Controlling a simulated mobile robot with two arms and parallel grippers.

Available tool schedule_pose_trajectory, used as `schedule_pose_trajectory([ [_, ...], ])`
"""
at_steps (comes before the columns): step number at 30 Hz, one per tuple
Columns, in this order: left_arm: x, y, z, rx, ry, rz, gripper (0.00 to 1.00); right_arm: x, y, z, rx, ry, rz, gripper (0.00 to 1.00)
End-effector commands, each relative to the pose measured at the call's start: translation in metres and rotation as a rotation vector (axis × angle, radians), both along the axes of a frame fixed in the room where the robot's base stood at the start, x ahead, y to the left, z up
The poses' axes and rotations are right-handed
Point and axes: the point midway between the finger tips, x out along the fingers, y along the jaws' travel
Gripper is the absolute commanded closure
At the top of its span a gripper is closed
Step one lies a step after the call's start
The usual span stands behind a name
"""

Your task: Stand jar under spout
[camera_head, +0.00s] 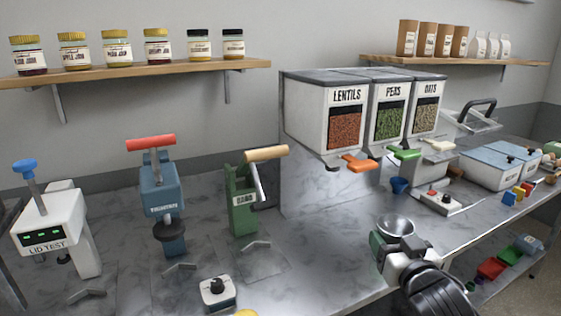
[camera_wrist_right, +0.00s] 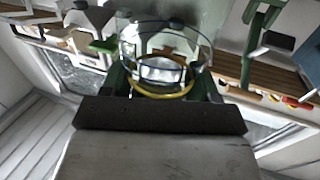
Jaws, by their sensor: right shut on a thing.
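My right gripper (camera_head: 391,243) is at the front edge of the counter, right of centre in the head view. It is shut on a clear glass jar (camera_wrist_right: 162,68) with a yellow ring low on it, seen between the green fingers in the right wrist view. In the head view the jar's round grey mouth (camera_head: 396,225) faces up. The dispenser has lentils (camera_head: 346,128), peas (camera_head: 390,121) and oats (camera_head: 425,118) bins. Their spouts have an orange lever (camera_head: 358,163), a green lever (camera_head: 405,153) and a pale lever (camera_head: 438,145). The jar is in front of and below these spouts, apart from them.
A green press (camera_head: 242,205), a blue press (camera_head: 163,200) and a lid tester (camera_head: 55,235) stand left. Bare counter (camera_head: 320,235) lies left of the jar.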

Motion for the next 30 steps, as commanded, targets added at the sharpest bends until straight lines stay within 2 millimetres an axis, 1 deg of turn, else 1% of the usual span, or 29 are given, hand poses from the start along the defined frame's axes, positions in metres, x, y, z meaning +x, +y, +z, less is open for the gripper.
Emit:
schedule_pose_trajectory([
  [1,0.000,0.000,0.000,0.000,0.000,0.000,0.00,-0.005,0.006,-0.011,0.008,0.003,0.007,0.81],
  [5,0.000,0.000,0.000,0.000,0.000,0.000,0.00,-0.026,0.023,-0.044,0.021,0.004,0.017,0.81],
  [6,0.000,0.000,0.000,0.000,0.000,0.000,0.00,-0.035,0.029,-0.055,0.025,0.003,0.018,0.81],
  [8,0.000,0.000,0.000,0.000,0.000,0.000,0.00,-0.050,0.038,-0.071,0.031,0.000,0.019,0.81],
  [9,0.000,0.000,0.000,0.000,0.000,0.000,0.00,-0.061,0.044,-0.082,0.034,0.000,0.017,0.81],
  [12,0.000,0.000,0.000,0.000,0.000,0.001,0.00,-0.089,0.056,-0.103,0.036,-0.004,0.009,0.81],
  [15,0.000,0.000,0.000,0.000,0.000,0.001,0.00,-0.114,0.065,-0.118,0.029,-0.004,-0.005,0.81],
  [18,0.000,0.000,0.000,0.000,0.000,0.001,0.00,-0.136,0.071,-0.128,0.019,-0.002,-0.018,0.82],
  [22,0.000,0.000,0.000,0.000,0.000,0.001,0.00,-0.154,0.076,-0.135,0.006,-0.001,-0.030,0.82],
  [25,0.000,0.000,0.000,0.000,0.000,0.001,0.00,-0.160,0.077,-0.137,0.001,0.000,-0.034,0.82],
  [30,0.000,0.000,0.000,0.000,0.001,0.001,0.00,-0.162,0.078,-0.138,-0.003,-0.002,-0.034,0.82],
])
